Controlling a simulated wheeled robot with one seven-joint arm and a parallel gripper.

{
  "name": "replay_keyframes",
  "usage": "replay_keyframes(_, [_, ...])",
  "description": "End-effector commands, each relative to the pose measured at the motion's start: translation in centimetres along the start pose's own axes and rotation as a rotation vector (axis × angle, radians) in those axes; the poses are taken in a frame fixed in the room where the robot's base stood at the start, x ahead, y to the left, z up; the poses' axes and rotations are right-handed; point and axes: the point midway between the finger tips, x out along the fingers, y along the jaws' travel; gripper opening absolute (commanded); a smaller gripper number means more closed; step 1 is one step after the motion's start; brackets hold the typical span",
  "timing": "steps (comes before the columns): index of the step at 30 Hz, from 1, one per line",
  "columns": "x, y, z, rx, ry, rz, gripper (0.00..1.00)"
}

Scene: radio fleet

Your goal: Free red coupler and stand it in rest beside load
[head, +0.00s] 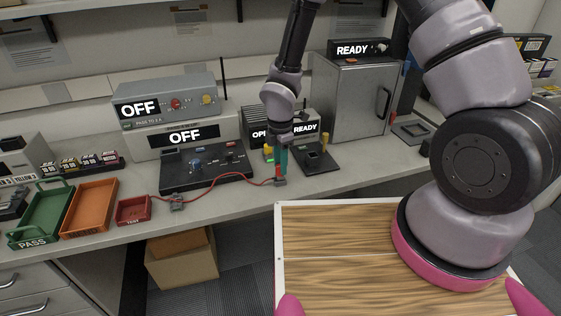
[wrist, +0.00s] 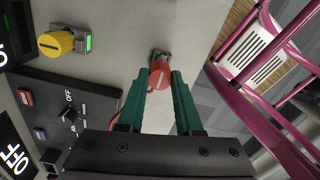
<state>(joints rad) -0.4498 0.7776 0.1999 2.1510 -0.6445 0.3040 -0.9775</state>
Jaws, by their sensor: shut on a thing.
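The red coupler (head: 279,172) is upright at the front of the bench, just left of the wooden top. In the wrist view the red coupler (wrist: 160,76) shows as a round red end between the green fingers. My gripper (head: 282,165) points down and is shut on the coupler; my gripper also shows in the wrist view (wrist: 160,80). A small grey holder (head: 280,182) is at the coupler's foot, and the holder shows beyond it in the wrist view (wrist: 157,55). Whether the coupler is seated in it I cannot tell. A red cable (head: 228,181) runs left from there.
A grey clip (head: 176,202) carries the cable near the small red tray (head: 133,210). A black control panel (head: 205,168) stands behind the cable. A yellow knob-like part (wrist: 56,43) sits by a green light. Green (head: 40,213) and orange (head: 89,207) trays are at left.

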Motion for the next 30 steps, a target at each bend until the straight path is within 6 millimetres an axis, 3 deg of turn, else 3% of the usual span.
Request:
replay_keyframes(16, [1.4, 0.0, 0.0, -0.001, 0.0, 0.0, 0.0])
replay_keyframes(17, [1.3, 0.0, 0.0, -0.001, 0.0, 0.0, 0.45])
replay_keyframes(18, [1.3, 0.0, 0.0, -0.001, 0.0, 0.0, 0.61])
replay_keyframes(19, [1.3, 0.0, 0.0, -0.001, 0.0, 0.0, 0.69])
replay_keyframes(30, [0.9, 0.0, 0.0, 0.001, 0.001, 0.001, 0.69])
